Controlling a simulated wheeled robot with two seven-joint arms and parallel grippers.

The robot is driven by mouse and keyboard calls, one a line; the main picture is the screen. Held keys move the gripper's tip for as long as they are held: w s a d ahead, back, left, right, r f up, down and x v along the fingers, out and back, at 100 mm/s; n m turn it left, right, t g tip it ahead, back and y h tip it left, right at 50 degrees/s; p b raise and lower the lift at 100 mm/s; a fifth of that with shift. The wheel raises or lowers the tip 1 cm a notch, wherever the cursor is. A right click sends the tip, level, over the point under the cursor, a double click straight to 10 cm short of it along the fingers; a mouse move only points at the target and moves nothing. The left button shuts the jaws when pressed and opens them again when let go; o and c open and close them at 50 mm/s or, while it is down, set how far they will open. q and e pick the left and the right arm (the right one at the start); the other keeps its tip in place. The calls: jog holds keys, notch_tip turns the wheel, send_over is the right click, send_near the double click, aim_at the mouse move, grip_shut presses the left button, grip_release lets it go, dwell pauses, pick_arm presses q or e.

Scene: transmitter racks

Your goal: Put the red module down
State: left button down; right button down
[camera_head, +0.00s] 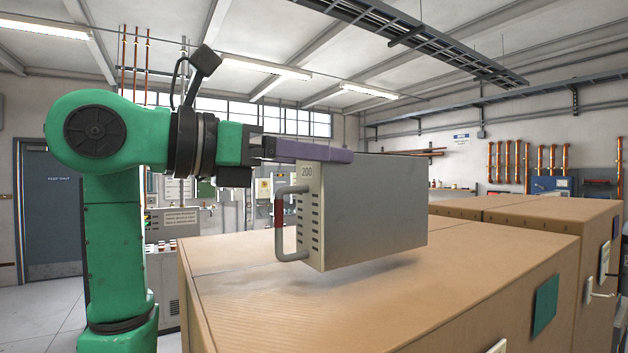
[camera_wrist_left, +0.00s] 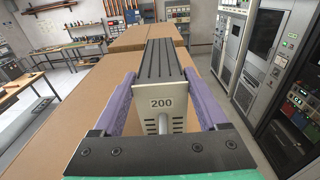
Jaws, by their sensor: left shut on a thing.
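My left gripper (camera_head: 318,152) comes in from the left with purple fingers. It is shut on a boxy grey-white module (camera_head: 375,210) marked 200, gripping it near its top front. The module has side vent slots and a grey front handle with a red band (camera_head: 279,215); the body itself is not red. The module is level and hangs a little above a tan cabinet top (camera_head: 240,300), with a soft shadow under it. In the left wrist view the module (camera_wrist_left: 165,85) sits between both purple fingers. My right gripper is not in view.
The tan top is clear around the module. More tan cabinets (camera_head: 545,207) stand behind it to the right. A green plate (camera_head: 545,303) and a handle (camera_head: 600,294) are on the side face. In the left wrist view, tall racks (camera_wrist_left: 285,60) line the right and a workbench (camera_wrist_left: 65,52) stands left.

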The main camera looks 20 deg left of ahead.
pick_arm(q)
notch_tip(320, 180, down, 2)
jog(key=shift+d+f, duration=0.1)
jog(key=shift+f, duration=0.35)
grip_release()
jog(key=shift+f, duration=0.1)
jog(key=shift+s+r+p, duration=0.15)
jog(key=shift+r+p, duration=0.15)
jog(key=b+v, duration=0.2)
jog(key=v, duration=0.1)
jog(key=f+b+v, duration=0.1)
jog(key=v, duration=0.1)
jog(key=b, duration=0.2)
send_near(308, 181)
jog(key=shift+s+a+r, duration=0.1)
jog(key=shift+s+a, duration=0.15)
jog(key=shift+s, duration=0.2)
jog(key=shift+s+a, duration=0.1)
